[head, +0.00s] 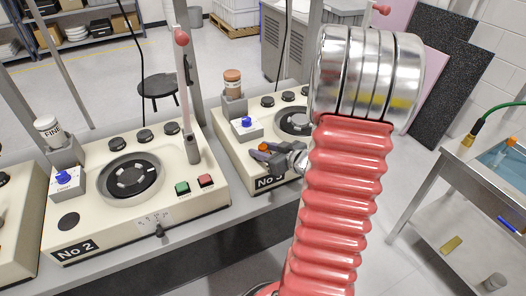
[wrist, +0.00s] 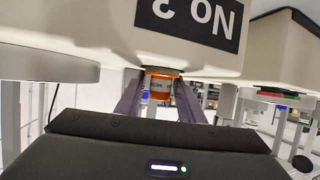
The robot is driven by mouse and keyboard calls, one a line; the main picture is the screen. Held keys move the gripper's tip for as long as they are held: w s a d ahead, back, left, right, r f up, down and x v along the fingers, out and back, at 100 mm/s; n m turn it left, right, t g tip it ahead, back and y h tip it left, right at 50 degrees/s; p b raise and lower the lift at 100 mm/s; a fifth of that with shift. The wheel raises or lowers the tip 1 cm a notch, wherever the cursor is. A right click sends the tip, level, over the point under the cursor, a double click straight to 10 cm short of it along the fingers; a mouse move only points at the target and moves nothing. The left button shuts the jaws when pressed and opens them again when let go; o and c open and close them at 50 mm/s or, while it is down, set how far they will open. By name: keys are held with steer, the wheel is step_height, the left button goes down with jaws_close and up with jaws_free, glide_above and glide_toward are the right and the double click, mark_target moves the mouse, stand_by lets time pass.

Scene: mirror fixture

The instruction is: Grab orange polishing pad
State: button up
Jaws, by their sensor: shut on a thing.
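The orange polishing pad (wrist: 160,84), a small cylinder with a pale lettered band, shows between my gripper's fingers (wrist: 159,97) in the wrist view. My gripper (head: 269,153) is shut on it, in front of the machine marked No 3 (head: 262,125) in the head view. Only a small bit of orange shows at the fingertips there, and most of the held pad is hidden. A similar orange-brown cylinder with a pale band (head: 232,83) stands upright on the No 3 machine's holder, apart from my gripper.
The No 2 machine (head: 150,215) stands at left, with a white cylinder marked FINE (head: 48,130) on its holder. Grey posts rise between the machines. A metal cart (head: 460,190) stands at right. A black stool (head: 160,88) stands behind. My red arm hides the middle right.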

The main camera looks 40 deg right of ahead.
mark_target(262, 148)
steer(key=shift+r, duration=0.25)
jaws_close()
step_height(262, 148, up, 10)
steer(key=shift+f, duration=0.25)
stand_by(0.3)
